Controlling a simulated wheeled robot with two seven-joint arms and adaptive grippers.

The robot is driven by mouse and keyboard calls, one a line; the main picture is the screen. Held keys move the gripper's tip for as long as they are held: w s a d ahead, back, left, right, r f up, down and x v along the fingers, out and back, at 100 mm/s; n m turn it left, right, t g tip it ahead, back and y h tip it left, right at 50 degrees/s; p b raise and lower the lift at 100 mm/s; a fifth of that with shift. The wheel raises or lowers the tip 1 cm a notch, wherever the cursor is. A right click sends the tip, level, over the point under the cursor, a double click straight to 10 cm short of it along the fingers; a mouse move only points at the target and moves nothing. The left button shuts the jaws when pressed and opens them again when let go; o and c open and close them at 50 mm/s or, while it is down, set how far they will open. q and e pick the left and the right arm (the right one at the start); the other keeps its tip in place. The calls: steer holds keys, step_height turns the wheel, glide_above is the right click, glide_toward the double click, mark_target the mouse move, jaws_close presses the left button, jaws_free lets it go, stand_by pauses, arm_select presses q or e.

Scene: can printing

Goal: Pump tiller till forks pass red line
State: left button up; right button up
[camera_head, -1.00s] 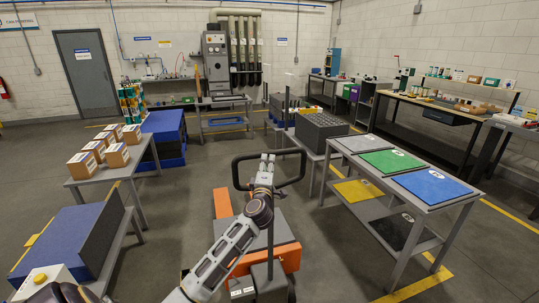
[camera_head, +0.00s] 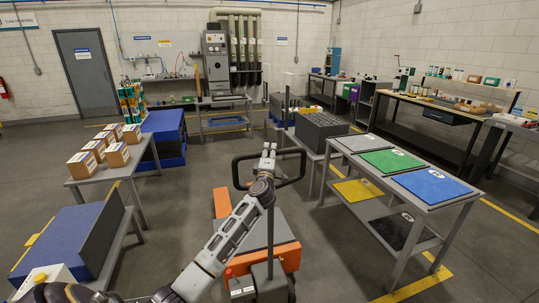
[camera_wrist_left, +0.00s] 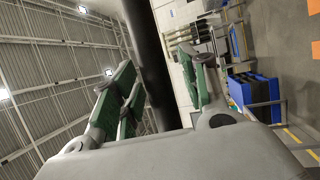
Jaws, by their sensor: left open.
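The tiller (camera_head: 236,172) is a black loop handle on a dark upright shaft. It rises from an orange and grey lift truck (camera_head: 286,256) on the floor in front of me. My left gripper (camera_head: 268,149) is at the top bar of the loop, near its middle. In the left wrist view the green-padded fingers (camera_wrist_left: 158,68) are spread apart, and a black bar (camera_wrist_left: 152,55) passes between or just behind them. I cannot tell whether they touch it. No forks or red line can be made out. My right gripper is not in view.
A table with grey, green and blue panels (camera_head: 433,186) stands close on the right. Tables with cardboard boxes (camera_head: 82,164) and a large blue-topped block (camera_head: 72,240) stand on the left. A grey crate (camera_head: 320,127) sits beyond the tiller. The floor left of the truck is clear.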

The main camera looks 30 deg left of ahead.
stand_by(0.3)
arm_select(q)
jaws_close()
